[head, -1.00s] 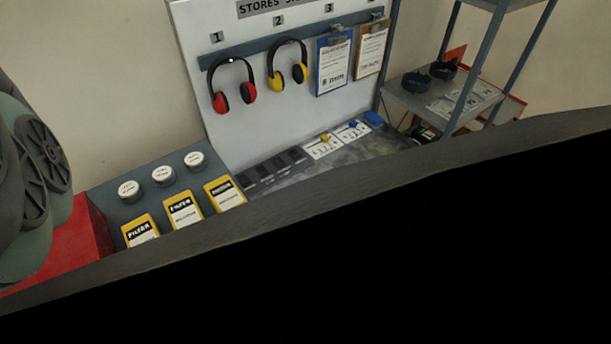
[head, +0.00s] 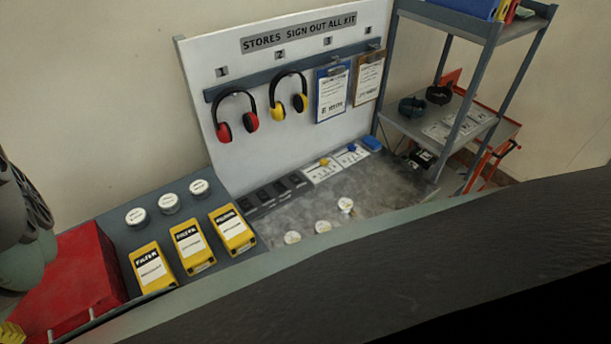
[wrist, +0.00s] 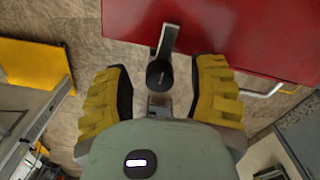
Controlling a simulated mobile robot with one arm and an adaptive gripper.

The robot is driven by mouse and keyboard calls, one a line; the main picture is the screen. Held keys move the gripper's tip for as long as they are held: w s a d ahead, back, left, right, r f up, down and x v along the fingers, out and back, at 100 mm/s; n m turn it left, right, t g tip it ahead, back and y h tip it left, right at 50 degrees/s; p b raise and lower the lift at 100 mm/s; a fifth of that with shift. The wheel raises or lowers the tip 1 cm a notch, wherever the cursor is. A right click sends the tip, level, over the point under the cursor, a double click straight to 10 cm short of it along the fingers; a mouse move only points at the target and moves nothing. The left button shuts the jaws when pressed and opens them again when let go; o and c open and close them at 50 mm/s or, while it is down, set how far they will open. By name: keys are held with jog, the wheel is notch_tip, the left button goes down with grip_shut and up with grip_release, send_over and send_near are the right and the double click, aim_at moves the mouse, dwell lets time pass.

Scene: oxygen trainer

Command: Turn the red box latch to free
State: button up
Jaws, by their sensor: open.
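The red box (wrist: 245,30) fills the top right of the wrist view. It also stands at the lower left in the head view (head: 72,280). A grey latch lever (wrist: 168,40) with a dark round end (wrist: 160,74) lies at the box's edge in the wrist view. My gripper (wrist: 160,78) has its two yellow fingers spread, one on each side of the dark end, with a visible gap to each. Whether the fingers are level with the latch in depth, I cannot tell. In the head view the latch is not visible and my arm covers the foreground.
Yellow filter packs (head: 192,245) and white round lids (head: 168,203) sit right of the red box. Ear defenders (head: 236,117) and clipboards (head: 332,92) hang on the white board (head: 210,100). A shelf rack (head: 405,122) stands at the right. A pale handle (wrist: 262,92) projects near the box.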

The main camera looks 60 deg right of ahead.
grip_shut()
dwell(0.4)
jog(key=shift+f+m+b, duration=0.1)
jog(key=shift+m+b, duration=0.2)
jog(key=shift+m, duration=0.1)
jog(key=m+b, duration=0.1)
jog(key=m, duration=0.2)
jog(key=shift+w, duration=0.1)
jog(key=m+b, duration=0.2)
jog(key=m, duration=0.3)
jog(key=shift+m, duration=0.3)
jog(key=m, duration=0.4)
jog(key=shift+b, duration=0.35)
jog(key=m, duration=0.4)
jog(key=shift+m+b, duration=0.3)
jog(key=shift+m, duration=0.1)
